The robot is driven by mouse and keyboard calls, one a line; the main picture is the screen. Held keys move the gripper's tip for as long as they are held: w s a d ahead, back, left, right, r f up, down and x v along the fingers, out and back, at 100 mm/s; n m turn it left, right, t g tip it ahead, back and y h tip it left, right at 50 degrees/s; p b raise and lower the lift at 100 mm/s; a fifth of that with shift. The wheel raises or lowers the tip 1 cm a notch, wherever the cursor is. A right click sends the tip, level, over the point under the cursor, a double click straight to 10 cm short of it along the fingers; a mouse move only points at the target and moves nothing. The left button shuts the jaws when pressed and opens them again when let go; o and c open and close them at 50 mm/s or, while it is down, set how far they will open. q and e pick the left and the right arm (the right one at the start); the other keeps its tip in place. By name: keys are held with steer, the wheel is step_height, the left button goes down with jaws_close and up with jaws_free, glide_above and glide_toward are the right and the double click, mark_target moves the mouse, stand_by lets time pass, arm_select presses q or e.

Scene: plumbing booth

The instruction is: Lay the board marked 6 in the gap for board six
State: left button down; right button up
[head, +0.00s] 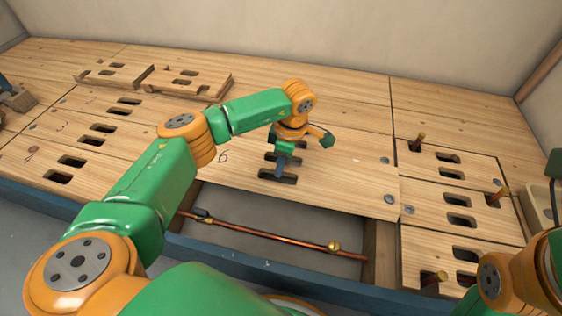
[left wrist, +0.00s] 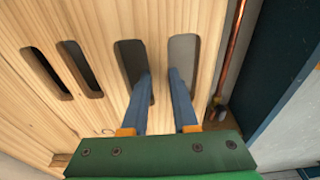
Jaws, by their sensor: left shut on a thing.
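The wooden board with a faint 6 (head: 222,157) lies in the middle of the floor, behind an open gap (head: 290,212). My left gripper (head: 282,168) is over this board, with its blue fingers down in the two slots and shut on the wood between them. The left wrist view shows the same grip on the board (left wrist: 157,40). The board looks about level with its neighbours; I cannot tell whether it rests or is slightly raised. My left arm hides part of its left side. My right gripper is out of view.
A copper pipe (head: 275,236) runs through the open gap. Copper stubs (head: 417,142) stand up through the slotted boards on the right. Two loose slotted boards (head: 185,84) lie at the back. A blue beam (head: 245,262) edges the front.

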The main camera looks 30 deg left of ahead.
arm_select(q)
steer(key=shift+f+b, duration=0.6)
steer(key=shift+f, duration=0.4)
steer(key=shift+f, duration=0.15)
steer(key=c, duration=0.6)
jaws_free()
